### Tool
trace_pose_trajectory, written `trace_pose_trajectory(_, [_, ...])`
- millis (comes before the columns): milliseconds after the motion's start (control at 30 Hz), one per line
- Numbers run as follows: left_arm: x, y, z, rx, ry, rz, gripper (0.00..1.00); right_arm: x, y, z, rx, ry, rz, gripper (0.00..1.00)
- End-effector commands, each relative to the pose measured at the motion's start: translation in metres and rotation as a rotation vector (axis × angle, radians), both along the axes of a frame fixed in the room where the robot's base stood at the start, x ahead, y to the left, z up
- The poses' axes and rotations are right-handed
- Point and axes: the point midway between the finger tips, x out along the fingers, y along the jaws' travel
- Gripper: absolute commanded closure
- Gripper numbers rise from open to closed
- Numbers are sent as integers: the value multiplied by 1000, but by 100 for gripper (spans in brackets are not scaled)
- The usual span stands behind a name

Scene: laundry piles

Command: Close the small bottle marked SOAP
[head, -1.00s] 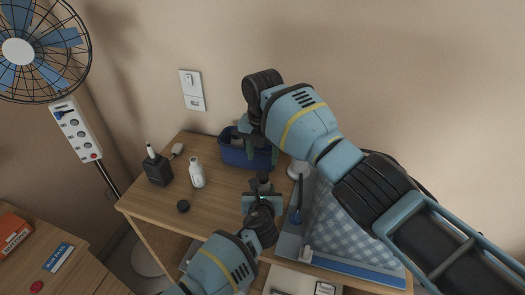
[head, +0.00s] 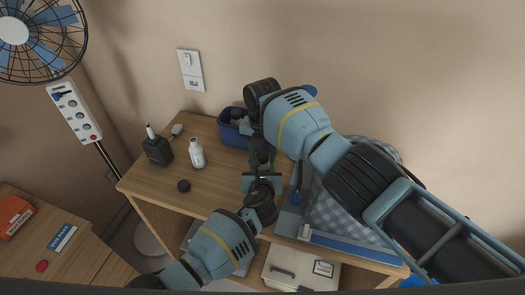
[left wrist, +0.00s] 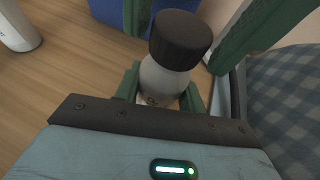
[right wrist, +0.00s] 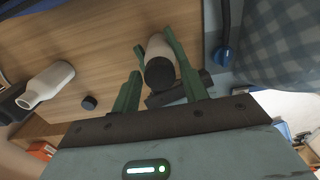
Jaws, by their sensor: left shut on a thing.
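My left gripper (head: 262,174) is shut on a small white bottle (left wrist: 165,82), held roughly upright above the wooden top. A black cap (left wrist: 180,38) sits on its neck; whether it is tight I cannot tell. Its label is mostly hidden, so I cannot read its marking. My right gripper (right wrist: 160,92) is open, its fingers apart on either side of the cap in the wrist views, without visible grip. Another white bottle (head: 197,153), with an uncovered neck, stands on the top at the left. A loose black cap (head: 184,186) lies in front of it.
A blue bin (head: 233,130) is behind my grippers. A checked cloth (head: 340,205) lies to the right. The wooden top (head: 215,185) is clear around the loose cap.

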Motion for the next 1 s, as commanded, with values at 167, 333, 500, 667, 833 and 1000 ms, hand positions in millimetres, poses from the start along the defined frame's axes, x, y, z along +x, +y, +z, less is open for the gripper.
trace_pose_trajectory(167, [0, 0, -1, 0, 1, 0, 100, 0, 0, 0, 0, 0, 0, 80])
trace_pose_trajectory(333, [0, 0, -1, 0, 1, 0, 100, 0, 0, 0, 0, 1, -1, 96])
trace_pose_trajectory(500, [0, 0, -1, 0, 1, 0, 100, 0, 0, 0, 0, 1, -88, 96])
trace_pose_trajectory(667, [0, 0, -1, 0, 1, 1, 100, 0, 1, 0, 2, 2, -335, 96])
trace_pose_trajectory(833, [0, 0, -1, 0, 1, 1, 100, -1, 1, 0, 1, 3, -624, 96])
trace_pose_trajectory(1000, [0, 1, -1, 0, 1, 1, 100, -1, 0, -1, -1, 3, -914, 96])
